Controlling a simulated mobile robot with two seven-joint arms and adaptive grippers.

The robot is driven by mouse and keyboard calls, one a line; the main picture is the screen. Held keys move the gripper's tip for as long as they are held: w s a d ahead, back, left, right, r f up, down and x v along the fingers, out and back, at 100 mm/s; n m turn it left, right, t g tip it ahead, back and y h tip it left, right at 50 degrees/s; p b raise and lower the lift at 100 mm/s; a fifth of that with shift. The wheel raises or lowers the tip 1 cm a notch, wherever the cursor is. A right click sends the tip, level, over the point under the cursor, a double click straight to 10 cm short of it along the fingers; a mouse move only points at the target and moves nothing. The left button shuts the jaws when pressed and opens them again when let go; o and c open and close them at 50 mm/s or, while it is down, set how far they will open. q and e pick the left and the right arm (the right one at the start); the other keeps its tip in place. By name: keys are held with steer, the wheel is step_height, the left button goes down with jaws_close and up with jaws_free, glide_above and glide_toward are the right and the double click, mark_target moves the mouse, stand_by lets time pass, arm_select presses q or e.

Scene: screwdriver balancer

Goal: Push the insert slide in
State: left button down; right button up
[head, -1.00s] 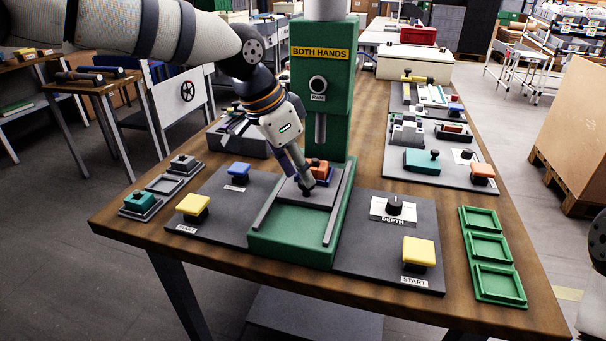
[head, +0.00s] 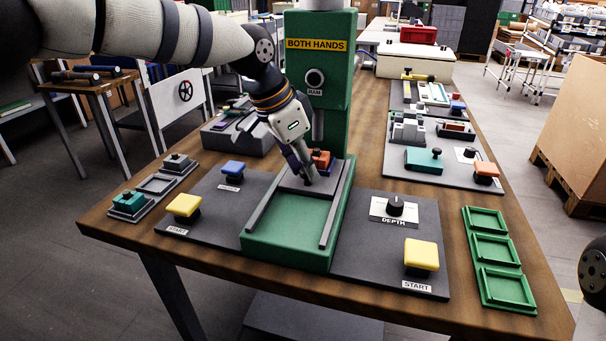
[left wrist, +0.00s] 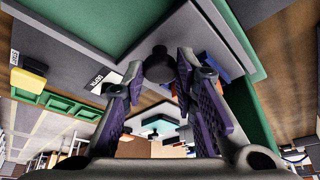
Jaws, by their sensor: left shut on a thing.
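The insert slide (head: 295,186) is a dark grey plate between two rails on the green press bed (head: 290,218). It sits at the rear of the bed, with bare green in front. Its dark knob (left wrist: 158,66) stands between my fingers in the left wrist view; in the head view it is mostly hidden by them. My left gripper (head: 308,178) reaches down over the slide and is shut on the knob. An orange part (head: 320,158) with blue under it sits on the slide just behind the fingers. My right gripper is not in view.
The green press column (head: 320,80) with its ram stands close behind the slide. Yellow start buttons (head: 184,205) and (head: 421,254) flank the bed, with a depth knob (head: 396,206) at right. Green trays (head: 487,245) lie at the right edge. The space ahead of the bed is clear.

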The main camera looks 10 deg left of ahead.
arm_select(q)
steer(key=shift+w+f, duration=0.4)
steer(key=shift+f, duration=0.05)
steer(key=shift+r, duration=0.45)
steer(key=c, duration=1.6)
jaws_free()
steer(key=shift+w, duration=0.2)
steer(key=v, duration=1.2)
